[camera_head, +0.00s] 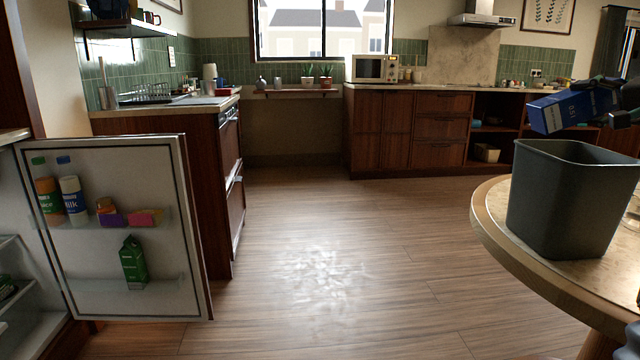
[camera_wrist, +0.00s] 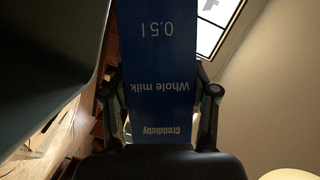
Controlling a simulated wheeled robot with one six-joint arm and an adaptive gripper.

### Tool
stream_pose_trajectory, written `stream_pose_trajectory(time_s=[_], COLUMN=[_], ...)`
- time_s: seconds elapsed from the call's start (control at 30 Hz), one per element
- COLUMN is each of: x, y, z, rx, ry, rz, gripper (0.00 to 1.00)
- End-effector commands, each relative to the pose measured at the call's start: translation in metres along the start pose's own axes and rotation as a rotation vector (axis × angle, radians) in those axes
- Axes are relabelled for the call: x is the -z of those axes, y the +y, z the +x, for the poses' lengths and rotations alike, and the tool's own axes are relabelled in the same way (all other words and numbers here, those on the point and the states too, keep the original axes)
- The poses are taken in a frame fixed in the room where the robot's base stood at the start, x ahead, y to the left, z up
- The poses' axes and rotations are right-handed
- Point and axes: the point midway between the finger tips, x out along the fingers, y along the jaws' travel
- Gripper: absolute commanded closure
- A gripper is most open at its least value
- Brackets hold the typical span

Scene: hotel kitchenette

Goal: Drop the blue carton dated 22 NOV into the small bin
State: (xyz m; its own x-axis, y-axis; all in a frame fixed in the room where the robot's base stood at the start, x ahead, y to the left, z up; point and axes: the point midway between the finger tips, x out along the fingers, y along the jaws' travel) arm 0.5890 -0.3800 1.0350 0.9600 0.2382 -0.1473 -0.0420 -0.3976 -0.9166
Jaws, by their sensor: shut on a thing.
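A blue carton (camera_head: 574,108) is held by my gripper (camera_head: 612,104) at the right edge of the head view, tilted nearly onto its side. It is above the small grey bin (camera_head: 562,200), over the rim area, and clear of it as far as I can tell. In the wrist view the blue carton (camera_wrist: 158,70) fills the middle between my gripper's fingers (camera_wrist: 160,105), with "Whole milk" and "0.5 l" upside down. No date shows on its visible faces. A dark shape at the left of the wrist view may be the bin. The bin's inside is mostly hidden.
The bin stands on a round table (camera_head: 490,215) at right. An open fridge door (camera_head: 110,255) at left holds bottles, small packs and a green carton (camera_head: 132,262). Wooden cabinets (camera_head: 410,130) line the back. The floor (camera_head: 320,240) between is clear.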

Motion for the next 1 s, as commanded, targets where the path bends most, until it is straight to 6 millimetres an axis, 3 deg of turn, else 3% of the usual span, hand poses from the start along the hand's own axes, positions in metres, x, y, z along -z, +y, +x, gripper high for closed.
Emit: stream_pose_trajectory(time_s=[0.07,0.1,0.2,0.63,1.0], x=[0.0,0.0,0.0,0.001,0.001], y=[0.0,0.0,0.0,0.0,0.0], z=[0.0,0.0,0.0,-0.009,-0.077], rx=[0.0,0.0,0.0,-0.001,-0.001], ry=[0.0,0.0,0.0,0.003,0.004], rz=[0.0,0.0,0.0,0.0,0.0], gripper=[0.93,0.31,0.12,0.12,0.12])
